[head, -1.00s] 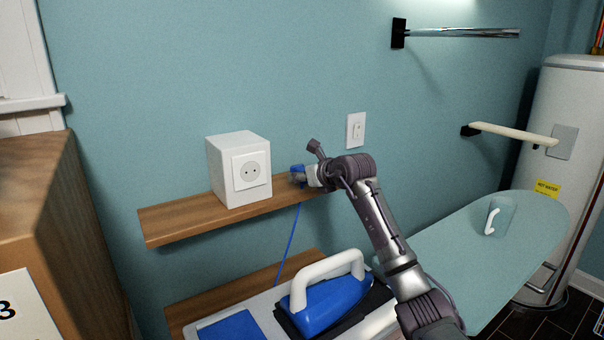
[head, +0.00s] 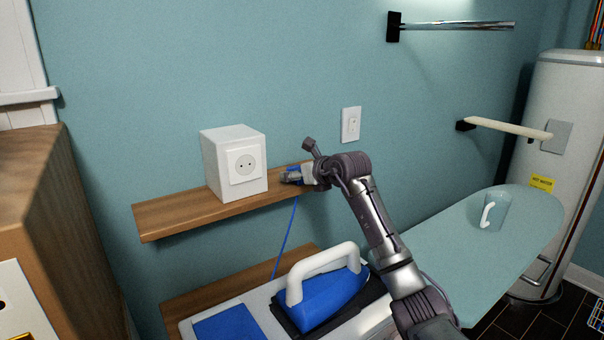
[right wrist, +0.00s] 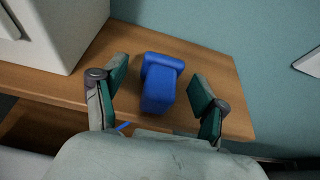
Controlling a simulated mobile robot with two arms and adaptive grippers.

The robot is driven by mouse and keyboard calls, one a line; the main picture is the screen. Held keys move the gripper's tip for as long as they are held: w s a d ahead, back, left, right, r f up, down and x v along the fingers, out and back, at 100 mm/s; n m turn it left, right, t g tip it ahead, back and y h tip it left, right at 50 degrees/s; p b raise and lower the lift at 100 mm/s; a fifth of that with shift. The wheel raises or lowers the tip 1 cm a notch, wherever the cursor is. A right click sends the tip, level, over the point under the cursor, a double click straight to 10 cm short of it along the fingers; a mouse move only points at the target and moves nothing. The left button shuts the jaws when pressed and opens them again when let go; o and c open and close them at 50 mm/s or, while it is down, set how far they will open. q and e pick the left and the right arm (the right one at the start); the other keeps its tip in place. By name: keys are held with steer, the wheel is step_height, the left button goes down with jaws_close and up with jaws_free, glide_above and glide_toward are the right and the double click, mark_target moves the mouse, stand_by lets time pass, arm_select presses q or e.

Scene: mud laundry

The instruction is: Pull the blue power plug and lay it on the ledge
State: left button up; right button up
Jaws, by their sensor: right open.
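The blue power plug (right wrist: 160,84) lies on the wooden ledge (head: 170,215), to the right of the white socket box (head: 236,185). The round socket (head: 246,164) on the box's front is empty. My right gripper (right wrist: 158,78) is open, with one finger on each side of the plug and a gap visible on both sides. In the head view the right gripper (head: 291,177) reaches the ledge from the right and partly hides the plug. The blue cord (head: 287,235) hangs from the ledge down toward the iron. My left gripper is not in view.
A blue iron (head: 330,298) with a white handle stands below the ledge. An ironing board (head: 450,245) with a mug (head: 496,212) is on the right. A wall switch plate (head: 351,125) is above the ledge's right end. The ledge's left part is clear.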

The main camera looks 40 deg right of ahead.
steer(key=v, duration=1.2)
stand_by(0.3)
